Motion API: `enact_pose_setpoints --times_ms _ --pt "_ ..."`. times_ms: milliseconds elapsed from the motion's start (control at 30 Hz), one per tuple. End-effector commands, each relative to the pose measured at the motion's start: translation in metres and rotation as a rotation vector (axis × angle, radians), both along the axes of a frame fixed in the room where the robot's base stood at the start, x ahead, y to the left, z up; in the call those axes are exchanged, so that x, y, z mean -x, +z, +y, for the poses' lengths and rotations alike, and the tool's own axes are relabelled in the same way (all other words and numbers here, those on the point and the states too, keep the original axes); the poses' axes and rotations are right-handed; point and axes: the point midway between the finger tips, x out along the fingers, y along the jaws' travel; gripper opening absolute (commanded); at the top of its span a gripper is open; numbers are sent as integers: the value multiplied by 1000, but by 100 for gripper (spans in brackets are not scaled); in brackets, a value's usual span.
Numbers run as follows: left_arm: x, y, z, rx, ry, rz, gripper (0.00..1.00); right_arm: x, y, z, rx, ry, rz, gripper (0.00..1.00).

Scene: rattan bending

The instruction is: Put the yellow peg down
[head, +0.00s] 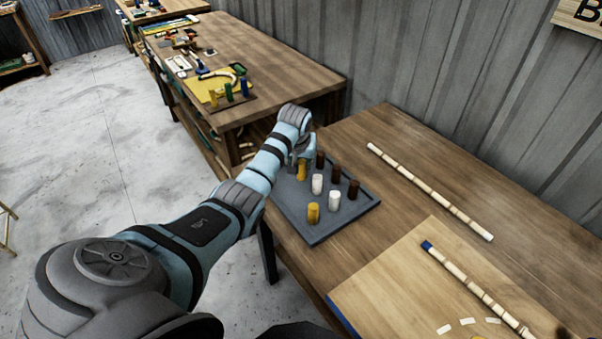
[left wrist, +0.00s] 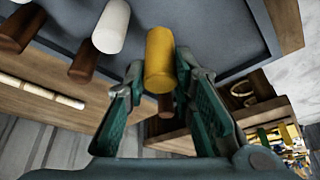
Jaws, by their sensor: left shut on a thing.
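My left gripper (head: 301,163) reaches over the far left part of the grey tray (head: 330,235). It is shut on a yellow peg (head: 301,172). In the left wrist view the yellow peg (left wrist: 160,58) stands out between the two green fingertips (left wrist: 160,75). I cannot tell whether its end touches the tray. A second yellow peg (head: 313,214) stands upright at the near corner of the tray. The right gripper is not in view.
White pegs (head: 317,184) and brown pegs (head: 353,190) stand close beside the held peg on the tray. Another table (head: 250,55) holds tools.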

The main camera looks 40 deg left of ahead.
Motion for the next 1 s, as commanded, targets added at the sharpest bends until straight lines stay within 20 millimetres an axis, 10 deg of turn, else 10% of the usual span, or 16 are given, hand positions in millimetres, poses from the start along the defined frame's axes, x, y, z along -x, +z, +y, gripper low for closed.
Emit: enact_pose_setpoints --times_ms 233,500,533,567,1000 --pt "0 -41 -1 0 -1 1 3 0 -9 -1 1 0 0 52" --pt "0 -42 -1 0 -1 1 3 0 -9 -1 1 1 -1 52" --pt "0 -41 -1 0 -1 1 28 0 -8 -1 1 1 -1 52" --pt "0 -41 -1 0 -1 1 32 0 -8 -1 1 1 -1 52" --pt "3 -28 -2 -1 -2 -1 32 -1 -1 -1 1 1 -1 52"
